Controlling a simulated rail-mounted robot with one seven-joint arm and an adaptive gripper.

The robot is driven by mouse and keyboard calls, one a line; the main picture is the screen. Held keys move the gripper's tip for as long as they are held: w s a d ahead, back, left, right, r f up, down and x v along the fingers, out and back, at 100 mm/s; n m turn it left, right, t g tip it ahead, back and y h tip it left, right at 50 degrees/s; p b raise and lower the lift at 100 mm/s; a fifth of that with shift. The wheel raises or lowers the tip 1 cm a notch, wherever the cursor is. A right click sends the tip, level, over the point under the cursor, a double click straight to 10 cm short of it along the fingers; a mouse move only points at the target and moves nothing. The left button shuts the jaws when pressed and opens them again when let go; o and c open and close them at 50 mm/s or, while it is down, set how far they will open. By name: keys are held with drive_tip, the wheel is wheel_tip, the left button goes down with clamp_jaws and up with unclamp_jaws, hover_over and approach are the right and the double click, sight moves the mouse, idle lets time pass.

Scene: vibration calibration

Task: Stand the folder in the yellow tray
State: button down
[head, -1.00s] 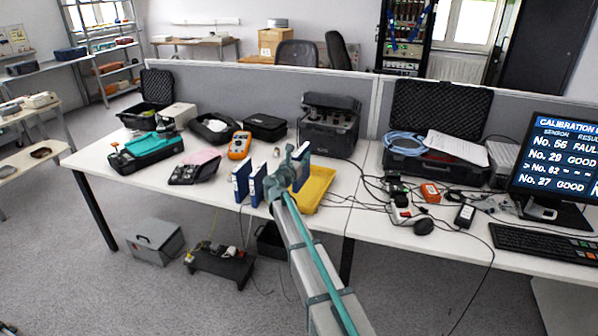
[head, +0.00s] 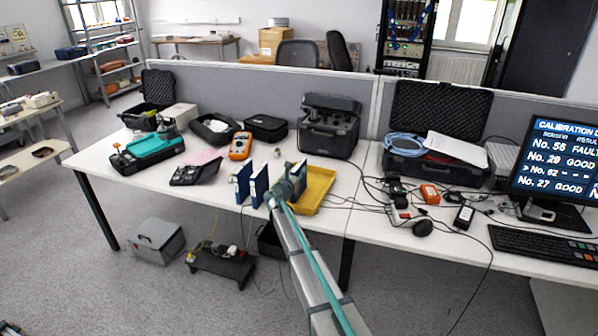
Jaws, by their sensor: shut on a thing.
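The yellow tray (head: 322,186) lies on the white table right of the middle. My gripper (head: 297,170) is shut on a blue folder, low over the tray's left part. Two other blue folders, a left one (head: 242,182) and a right one (head: 259,186), stand upright on the table just left of my gripper, near the front edge.
An orange multimeter (head: 240,146) and an open black case (head: 196,172) lie to the left. A large black case (head: 328,130) stands behind the tray. Cables and an orange device (head: 430,193) lie to the right. Some bare table shows right of the tray.

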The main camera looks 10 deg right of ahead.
drive_tip(key=c, duration=1.5)
unclamp_jaws()
drive_tip(key=shift+f, duration=0.15)
drive_tip(key=o, duration=0.5)
drive_tip(key=shift+r, duration=0.2)
drive_tip(key=b+v, duration=0.2)
drive_tip(key=v, duration=1)
drive_tip(key=shift+s, duration=0.1)
